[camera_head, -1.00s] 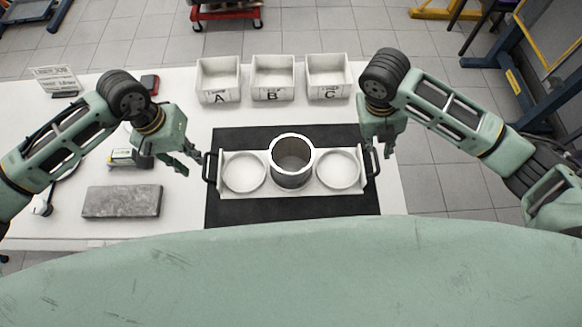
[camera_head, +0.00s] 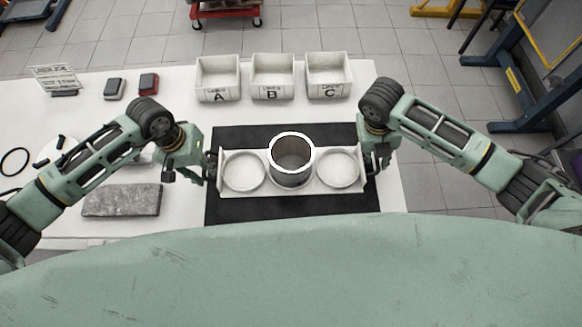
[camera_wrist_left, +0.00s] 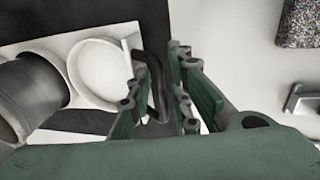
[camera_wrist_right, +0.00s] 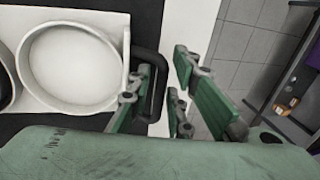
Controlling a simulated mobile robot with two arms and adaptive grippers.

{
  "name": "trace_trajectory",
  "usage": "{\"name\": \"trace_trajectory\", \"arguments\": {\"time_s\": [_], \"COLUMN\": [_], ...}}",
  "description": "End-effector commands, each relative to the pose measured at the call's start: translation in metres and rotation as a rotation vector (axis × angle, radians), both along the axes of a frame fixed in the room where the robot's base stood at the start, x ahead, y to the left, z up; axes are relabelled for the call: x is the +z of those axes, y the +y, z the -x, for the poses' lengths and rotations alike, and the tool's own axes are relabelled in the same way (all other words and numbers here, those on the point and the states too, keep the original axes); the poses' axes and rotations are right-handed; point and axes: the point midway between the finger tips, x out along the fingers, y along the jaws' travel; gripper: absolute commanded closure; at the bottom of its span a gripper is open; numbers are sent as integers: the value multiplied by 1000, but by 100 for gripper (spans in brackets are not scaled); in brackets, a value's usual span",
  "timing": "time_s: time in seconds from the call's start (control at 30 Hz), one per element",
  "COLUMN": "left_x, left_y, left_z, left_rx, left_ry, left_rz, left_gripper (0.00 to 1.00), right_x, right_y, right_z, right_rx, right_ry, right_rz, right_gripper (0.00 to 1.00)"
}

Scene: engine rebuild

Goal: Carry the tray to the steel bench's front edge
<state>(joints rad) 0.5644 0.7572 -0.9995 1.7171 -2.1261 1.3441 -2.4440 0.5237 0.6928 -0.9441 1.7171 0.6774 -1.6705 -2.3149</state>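The white tray (camera_head: 265,186) lies on a black mat (camera_head: 290,207) on the white-topped bench. It carries a grey metal cylinder (camera_head: 291,170) upright in its middle, with an empty round recess on each side. A black handle sticks out at each end. My left gripper (camera_head: 209,167) is at the left handle; in the left wrist view the handle (camera_wrist_left: 158,92) stands between its open fingers. My right gripper (camera_head: 374,160) is at the right handle; in the right wrist view the handle (camera_wrist_right: 158,80) likewise stands between open fingers.
Three white bins labelled A (camera_head: 218,78), B (camera_head: 272,77) and C (camera_head: 328,76) stand behind the mat. A grey stone-like block (camera_head: 122,200) lies on the left. A small sign (camera_head: 55,79) and two small blocks stand at the back left.

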Motion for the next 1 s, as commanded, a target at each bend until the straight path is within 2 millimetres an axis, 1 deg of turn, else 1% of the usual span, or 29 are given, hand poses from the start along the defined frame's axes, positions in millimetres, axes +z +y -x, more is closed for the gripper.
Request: {"name": "trace_trajectory", "arguments": {"time_s": [0.07,0.1,0.3,0.83,1.0], "left_x": [0,0,0,1,4], "left_y": [0,0,0,0,-1], "left_z": [0,0,0,0,-1], "left_rx": [0,0,0,0,0], "left_ry": [0,0,0,0,-2], "left_rz": [0,0,1,1,2], "left_gripper": [81,83,100,100,100], "right_x": [0,0,0,1,4], "right_y": [0,0,0,0,0], "right_z": [0,0,0,-1,-1], "right_rx": [0,0,0,0,1], "right_ry": [0,0,0,-1,-3], "right_rz": [0,0,0,-1,-1], "right_gripper": [81,83,100,100,100]}}
